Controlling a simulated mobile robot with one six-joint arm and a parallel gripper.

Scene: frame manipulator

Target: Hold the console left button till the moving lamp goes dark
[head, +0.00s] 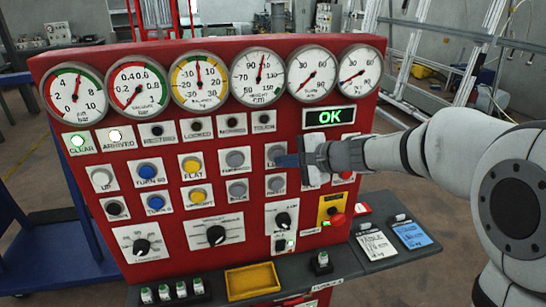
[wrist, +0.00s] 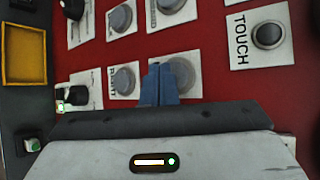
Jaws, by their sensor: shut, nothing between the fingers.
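The red console (head: 190,95) carries rows of buttons and lamps. A grey round button (head: 276,152), its label starting with "L", sits above the grey RIGHT button (head: 276,184). My gripper (head: 288,160) is shut and empty, its blue fingertips at the right edge of the "L" button. In the wrist view the fingertips (wrist: 160,84) partly cover this button (wrist: 181,76); whether they touch or press it I cannot tell. The CLEAR lamp (head: 78,141) is green and the ARRIVED lamp (head: 115,136) white. The other lamps in that row are dark; I cannot pick out a moving lamp by its label.
A green "OK" display (head: 329,116) sits right of the lamps, below several gauges. A red knob on a yellow plate (head: 331,210) lies below my gripper. A yellow tray (head: 252,281) is on the ledge. In the wrist view the TOUCH lamp (wrist: 268,35) is dark.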

